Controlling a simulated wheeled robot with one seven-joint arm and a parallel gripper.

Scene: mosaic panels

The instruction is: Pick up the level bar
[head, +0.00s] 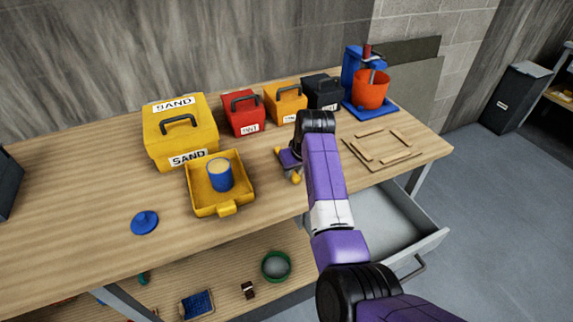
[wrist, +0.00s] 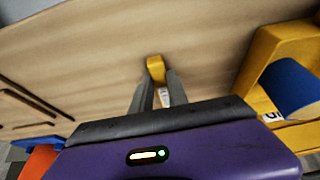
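A small yellow bar, which looks like the level bar (head: 296,178), is on the wooden workbench (head: 90,200) in the head view, mostly hidden under my gripper (head: 289,163). One yellow end shows at the front of the gripper and a bit of yellow at its back left. In the wrist view the yellow end of the bar (wrist: 155,67) shows just beyond my fingertips (wrist: 161,82), with a pale patch between the fingers. The fingers are on either side of the bar. I cannot tell whether they press on it.
Left of my gripper are a yellow tray (head: 233,165) with a blue can (head: 220,175) and a yellow sand box (head: 183,145). Red (head: 243,125), orange (head: 284,112) and black (head: 321,97) boxes stand behind. A wooden frame (head: 395,157) lies right. A drawer (head: 400,225) is open below.

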